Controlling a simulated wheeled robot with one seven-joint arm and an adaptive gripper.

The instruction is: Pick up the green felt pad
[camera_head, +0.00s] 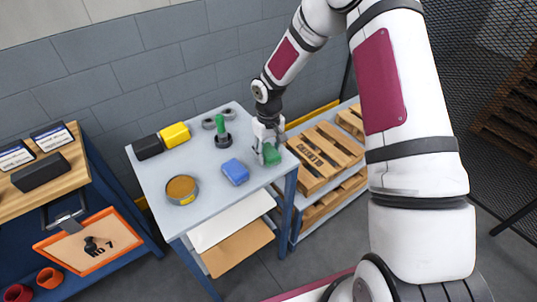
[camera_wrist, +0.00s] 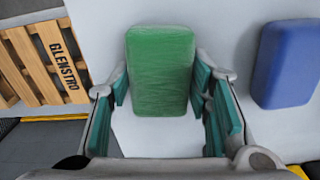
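The green felt pad (camera_head: 272,154) lies on the grey table (camera_head: 218,192) near its right edge. In the wrist view the pad (camera_wrist: 160,70) is upright in the picture, with its near end between my two fingers. My gripper (camera_head: 266,150) is low over the pad. In the wrist view my gripper (camera_wrist: 168,108) is open, one finger on each side of the pad. Some pale table surface shows below the pad's near end. I cannot tell whether the fingers touch the pad's sides.
A blue pad (camera_head: 235,172) lies just left of my gripper. A yellow block (camera_head: 175,134), a black block (camera_head: 147,147), a green-topped item (camera_head: 221,130) and a round tin (camera_head: 182,190) share the table. Wooden pallets (camera_head: 325,155) stand to the right. The table's front middle is clear.

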